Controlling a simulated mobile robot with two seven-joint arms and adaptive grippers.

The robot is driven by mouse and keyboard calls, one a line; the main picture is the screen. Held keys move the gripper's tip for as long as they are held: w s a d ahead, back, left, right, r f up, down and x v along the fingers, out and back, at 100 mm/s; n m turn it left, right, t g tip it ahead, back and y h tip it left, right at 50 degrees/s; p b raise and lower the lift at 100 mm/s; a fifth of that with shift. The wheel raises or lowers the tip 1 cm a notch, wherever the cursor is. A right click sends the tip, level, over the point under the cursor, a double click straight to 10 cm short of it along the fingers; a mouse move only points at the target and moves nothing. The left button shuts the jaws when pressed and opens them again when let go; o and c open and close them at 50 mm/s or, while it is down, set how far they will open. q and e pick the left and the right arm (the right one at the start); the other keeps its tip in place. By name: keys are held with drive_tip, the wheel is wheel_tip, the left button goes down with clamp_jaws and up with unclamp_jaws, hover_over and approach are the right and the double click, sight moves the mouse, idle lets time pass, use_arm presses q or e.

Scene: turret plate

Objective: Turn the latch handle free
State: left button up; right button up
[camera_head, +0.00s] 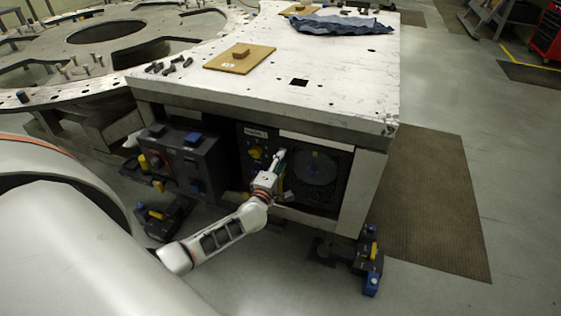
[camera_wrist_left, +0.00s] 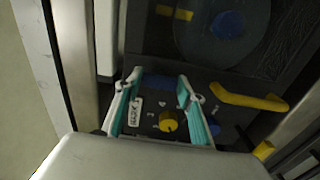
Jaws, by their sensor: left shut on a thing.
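My left gripper (camera_head: 277,160) reaches the front of the dark cabinet under the table. It also shows in the left wrist view (camera_wrist_left: 165,82), with a teal-lined finger on each side. It is shut on the latch handle, but the grip itself is not clearly visible. The yellow latch handle (camera_wrist_left: 250,98) extends to the right from beside the right fingertip. A round yellow knob (camera_wrist_left: 168,121) shows between the fingers on the dark panel, beside a small white label. My right gripper is not in view.
The white tabletop (camera_head: 340,70) overhangs the cabinet and carries a wooden board (camera_head: 240,58) and a blue cloth (camera_head: 335,24). A round disc (camera_head: 314,168) sits right of my gripper. A dark control box (camera_head: 185,158) stands left. The floor mat at right is clear.

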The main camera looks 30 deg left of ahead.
use_arm(q)
drive_tip(key=o, duration=1.1)
drive_tip(key=shift+o, duration=0.2)
drive_tip(key=v, duration=1.2)
drive_tip(key=shift+a, duration=0.1)
drive_tip(key=s+d+f+m+g+h, duration=0.2)
drive_tip(key=s+d+f+m+h, duration=0.2)
drive_tip(key=s+d+m, duration=0.5)
drive_tip(key=s+d+f+m+g+h, duration=0.2)
drive_tip(key=s+d+f+m+h, duration=0.15)
drive_tip(key=s+d+m, duration=0.45)
drive_tip(key=s+d+f+m+g, duration=0.2)
drive_tip(key=s+m, duration=0.3)
drive_tip(key=m, duration=0.3)
drive_tip(key=shift+s+d+f+g, duration=0.2)
drive_tip(key=shift+d+f+g, duration=0.1)
drive_tip(key=shift+f+g, duration=0.15)
